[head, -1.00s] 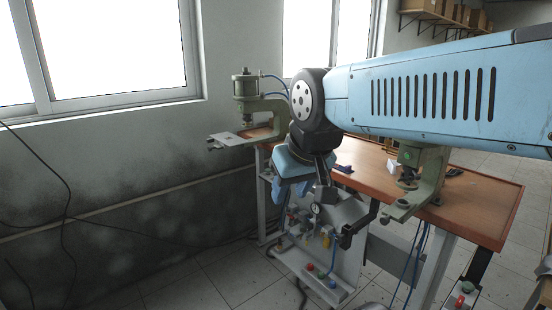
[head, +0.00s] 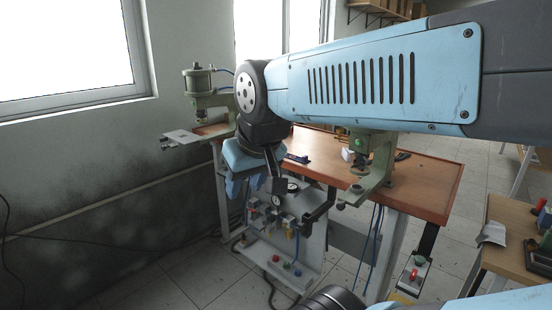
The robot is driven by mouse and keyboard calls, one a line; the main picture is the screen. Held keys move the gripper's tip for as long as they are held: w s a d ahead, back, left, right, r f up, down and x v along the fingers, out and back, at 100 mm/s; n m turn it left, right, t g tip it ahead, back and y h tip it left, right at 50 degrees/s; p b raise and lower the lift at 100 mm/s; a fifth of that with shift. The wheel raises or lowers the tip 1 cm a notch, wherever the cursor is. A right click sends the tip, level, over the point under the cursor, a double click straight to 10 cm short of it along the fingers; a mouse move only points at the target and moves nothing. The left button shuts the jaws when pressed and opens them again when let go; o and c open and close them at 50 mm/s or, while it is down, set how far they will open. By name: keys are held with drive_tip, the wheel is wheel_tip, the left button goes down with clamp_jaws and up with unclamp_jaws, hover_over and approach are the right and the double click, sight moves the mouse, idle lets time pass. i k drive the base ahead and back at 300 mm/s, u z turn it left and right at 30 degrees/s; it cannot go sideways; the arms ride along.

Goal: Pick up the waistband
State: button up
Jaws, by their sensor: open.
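My gripper (head: 238,187) hangs below the wrist in front of the left end of the workbench, pointing down, with its light blue fingers apart and nothing visible between them. I cannot pick out a waistband with certainty. A crumpled pale grey piece (head: 491,234), perhaps cloth, lies at the left edge of a small wooden table at the right, far from my gripper. A small dark blue item (head: 297,158) lies on the workbench, just right of my wrist; it is too small to identify. My arm hides part of the bench and the background.
The wooden-topped workbench (head: 425,196) carries two green presses, one at left (head: 200,92) and one at right (head: 374,165). Valves and gauges are on a panel (head: 285,225) below. The small wooden table (head: 505,262) holds several small items. Tiled floor lies between bench and table.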

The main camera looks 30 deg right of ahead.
sight(305, 160)
drive_tip(key=u, duration=0.05)
drive_tip(key=k, duration=0.6)
drive_tip(key=z, duration=0.15)
drive_tip(key=i, duration=0.65)
drive_tip(key=z, duration=0.5)
drive_tip(key=i, duration=1.1)
drive_tip(key=z, duration=0.15)
